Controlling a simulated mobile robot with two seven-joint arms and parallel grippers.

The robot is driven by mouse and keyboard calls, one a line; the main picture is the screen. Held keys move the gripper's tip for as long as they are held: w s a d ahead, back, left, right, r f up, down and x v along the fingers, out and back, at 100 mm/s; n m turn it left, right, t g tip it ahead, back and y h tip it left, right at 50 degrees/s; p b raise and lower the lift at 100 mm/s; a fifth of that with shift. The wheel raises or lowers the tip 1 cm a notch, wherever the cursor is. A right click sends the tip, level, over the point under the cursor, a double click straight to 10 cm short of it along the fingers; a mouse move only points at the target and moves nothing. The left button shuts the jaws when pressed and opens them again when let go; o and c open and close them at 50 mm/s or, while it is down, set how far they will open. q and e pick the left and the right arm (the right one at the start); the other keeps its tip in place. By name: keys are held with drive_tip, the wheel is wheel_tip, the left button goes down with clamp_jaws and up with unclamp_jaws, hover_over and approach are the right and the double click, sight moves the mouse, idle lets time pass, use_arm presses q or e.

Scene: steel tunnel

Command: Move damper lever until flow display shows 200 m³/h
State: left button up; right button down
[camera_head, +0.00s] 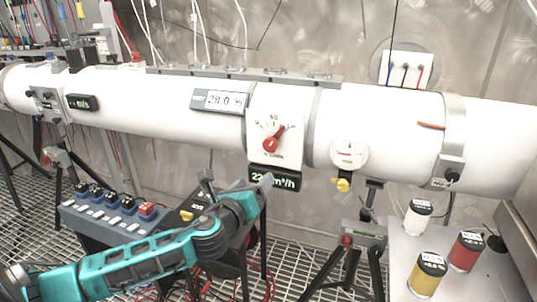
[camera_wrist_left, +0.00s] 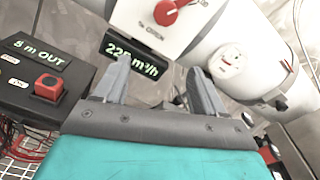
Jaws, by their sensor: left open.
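The red damper lever (camera_head: 273,139) sits on a white dial plate on the front of the white duct. Its handle points up and right. Its red hub also shows at the top of the left wrist view (camera_wrist_left: 165,13). The flow display (camera_head: 274,179) hangs just below the plate with green digits. In the left wrist view the display (camera_wrist_left: 133,54) reads about 225 m³/h; the last digit is unsure. My left gripper (camera_head: 236,181) is open and empty, below and left of the lever and apart from it. One finger partly covers the display in the head view.
A round gauge (camera_head: 349,153) with a yellow valve is right of the lever. A dark control box (camera_head: 108,215) with a red button stands left, near my left arm. A tripod (camera_head: 347,250) stands below the duct. Several small jars (camera_head: 466,250) stand on a bench at right.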

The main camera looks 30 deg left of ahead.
sight(270, 147)
use_arm(q)
drive_tip(key=shift+m+t+y, duration=0.3)
drive_tip(key=shift+m+y, duration=0.1)
drive_tip(key=shift+m, duration=0.4)
drive_tip(key=x, duration=0.4)
drive_tip(key=r+x, duration=0.1)
drive_tip(key=x, duration=0.3)
drive_tip(key=r+x, duration=0.1)
drive_tip(key=x, duration=0.4)
drive_tip(key=shift+s+a+r+b, duration=0.15)
drive_tip(key=shift+a+r+b, duration=0.1)
drive_tip(key=shift+a+b, duration=0.15)
drive_tip(key=shift+w, duration=0.5)
drive_tip(key=shift+c, duration=0.3)
